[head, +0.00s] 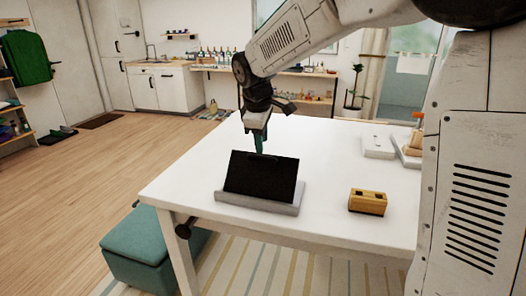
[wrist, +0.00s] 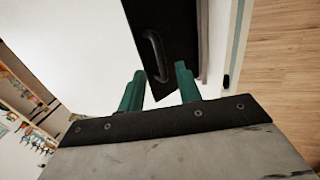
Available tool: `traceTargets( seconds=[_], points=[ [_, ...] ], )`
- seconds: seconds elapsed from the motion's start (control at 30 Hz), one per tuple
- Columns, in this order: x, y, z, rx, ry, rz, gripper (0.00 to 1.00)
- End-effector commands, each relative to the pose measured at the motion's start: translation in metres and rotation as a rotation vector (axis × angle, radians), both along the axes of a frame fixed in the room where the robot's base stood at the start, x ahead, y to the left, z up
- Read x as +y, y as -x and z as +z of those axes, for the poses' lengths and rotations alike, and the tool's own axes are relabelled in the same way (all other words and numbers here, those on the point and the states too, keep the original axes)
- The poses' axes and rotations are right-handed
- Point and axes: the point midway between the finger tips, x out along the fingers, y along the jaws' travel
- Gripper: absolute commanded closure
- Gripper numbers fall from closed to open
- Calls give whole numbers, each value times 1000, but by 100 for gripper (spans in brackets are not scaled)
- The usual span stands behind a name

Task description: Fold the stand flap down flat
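The stand flap is a black panel (head: 261,176) that stands tilted up in a light grey base (head: 252,204) on the white table. In the wrist view the flap (wrist: 180,35) shows a dark bar handle (wrist: 155,55) on its face. My gripper (head: 260,148) points down at the flap's top edge, on its far side. In the wrist view its two green fingers (wrist: 160,88) are spread apart, with a lower corner of the flap showing between them. I cannot tell whether a finger touches the flap.
A yellow-brown block with two dark openings (head: 367,202) sits on the white table (head: 325,165) to the right of the stand. A white box (head: 378,146) and other items lie farther back right. A teal ottoman (head: 140,247) stands below the left edge. The table's left part is clear.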

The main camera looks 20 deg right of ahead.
Motion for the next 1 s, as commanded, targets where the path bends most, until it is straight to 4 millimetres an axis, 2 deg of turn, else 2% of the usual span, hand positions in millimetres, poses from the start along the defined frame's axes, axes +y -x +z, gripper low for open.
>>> traceTargets(
  seconds=[0.1,0.3,0.63,0.7,0.77,1.0],
  points=[
    [-4,-3,-20,4,0,-2,66],
    [-7,-8,-40,2,-1,-2,66],
    [-7,-9,-44,1,-1,-2,66],
    [-7,-9,-44,1,-1,-2,85],
    [-7,-9,-44,1,-1,-2,100],
    [-6,-10,-44,6,-4,0,100]
  ],
)
